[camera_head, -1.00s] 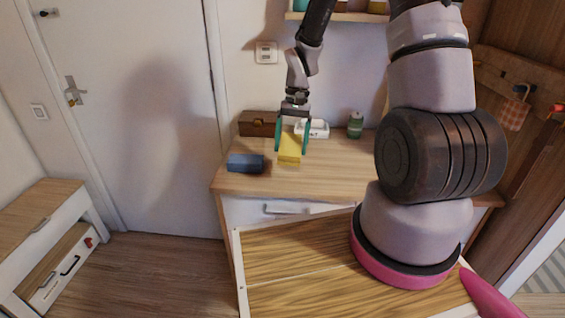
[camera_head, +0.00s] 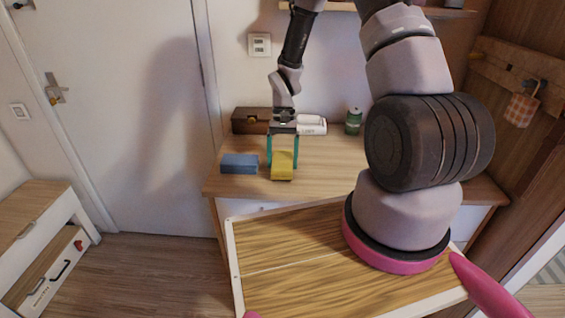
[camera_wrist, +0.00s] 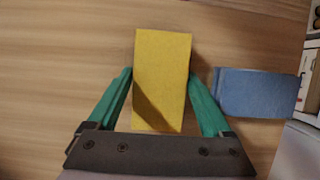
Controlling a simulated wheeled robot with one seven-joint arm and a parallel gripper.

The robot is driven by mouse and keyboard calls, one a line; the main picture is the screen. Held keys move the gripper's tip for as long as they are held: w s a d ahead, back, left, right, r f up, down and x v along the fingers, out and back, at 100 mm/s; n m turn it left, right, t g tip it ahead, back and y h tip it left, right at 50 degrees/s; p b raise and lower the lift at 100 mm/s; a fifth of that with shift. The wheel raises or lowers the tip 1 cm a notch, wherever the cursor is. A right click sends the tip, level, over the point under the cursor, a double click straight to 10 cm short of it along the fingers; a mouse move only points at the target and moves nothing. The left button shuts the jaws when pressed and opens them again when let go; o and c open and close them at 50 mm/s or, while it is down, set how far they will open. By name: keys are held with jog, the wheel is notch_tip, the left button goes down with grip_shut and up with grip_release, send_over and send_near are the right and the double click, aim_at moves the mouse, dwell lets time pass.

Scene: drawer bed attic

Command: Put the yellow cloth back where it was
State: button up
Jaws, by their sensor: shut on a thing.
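The yellow cloth (camera_head: 283,168) is a folded yellow block on the wooden dresser top, near its front edge. In the wrist view the cloth (camera_wrist: 161,65) lies between the two green fingers, which touch its long sides. My gripper (camera_head: 282,163) points down and is shut on the cloth; the gripper also shows in the wrist view (camera_wrist: 161,78). I cannot tell whether the cloth rests on the top or is just above it.
A blue folded cloth (camera_head: 239,163) lies to the left of the yellow one. Behind stand a dark wooden box (camera_head: 250,121), a white packet (camera_head: 312,126) and a green can (camera_head: 353,121). The dresser top (camera_head: 330,160) is clear right of my gripper.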

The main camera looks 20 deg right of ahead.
jog(key=shift+f, duration=0.5)
jog(key=shift+c, duration=0.8)
jog(key=o, duration=1.2)
jog(key=shift+o, duration=0.2)
